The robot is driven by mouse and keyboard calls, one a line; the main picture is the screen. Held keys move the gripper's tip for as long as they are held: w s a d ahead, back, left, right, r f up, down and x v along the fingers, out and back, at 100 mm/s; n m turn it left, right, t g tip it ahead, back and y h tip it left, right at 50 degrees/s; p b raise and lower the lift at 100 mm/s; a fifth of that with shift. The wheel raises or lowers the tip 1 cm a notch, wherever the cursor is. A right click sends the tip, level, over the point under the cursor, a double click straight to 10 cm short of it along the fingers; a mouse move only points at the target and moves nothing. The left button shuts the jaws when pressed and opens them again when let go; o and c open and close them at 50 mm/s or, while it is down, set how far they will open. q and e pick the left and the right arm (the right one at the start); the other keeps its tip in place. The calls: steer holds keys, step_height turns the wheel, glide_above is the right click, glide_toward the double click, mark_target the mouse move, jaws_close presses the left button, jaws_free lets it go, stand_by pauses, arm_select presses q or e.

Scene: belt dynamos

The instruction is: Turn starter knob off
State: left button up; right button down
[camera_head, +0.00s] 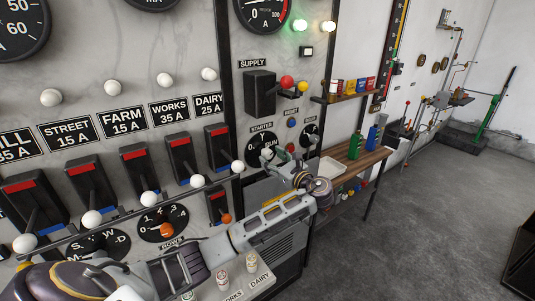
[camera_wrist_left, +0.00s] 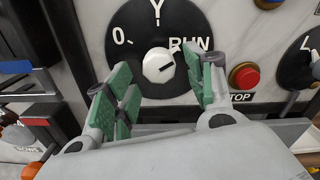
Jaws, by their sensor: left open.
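The starter dial (camera_head: 256,142) is a black disc on the grey panel under the "STARTER" label, partly hidden by my gripper in the head view. In the left wrist view the dial (camera_wrist_left: 130,35) reads 0, Y and RUN. My left gripper (camera_head: 281,153) is in front of the dial. In the left wrist view its green-padded fingers (camera_wrist_left: 167,88) are open, one on each side of the knob in the picture. I cannot tell whether they touch it. My right gripper is not in view.
A red STOP button (camera_wrist_left: 243,75) sits right of the dial, with another black dial (camera_wrist_left: 305,65) beyond. Several lever switches with white balls (camera_head: 197,180) line the panel at left. A wooden shelf (camera_head: 372,158) with bottles is at right.

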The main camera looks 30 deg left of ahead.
mark_target(270, 156)
arm_select(q)
steer(key=shift+p+x, duration=0.35)
steer(key=shift+x, duration=1.55)
steer(key=shift+c, duration=0.2)
steer(key=c, duration=1)
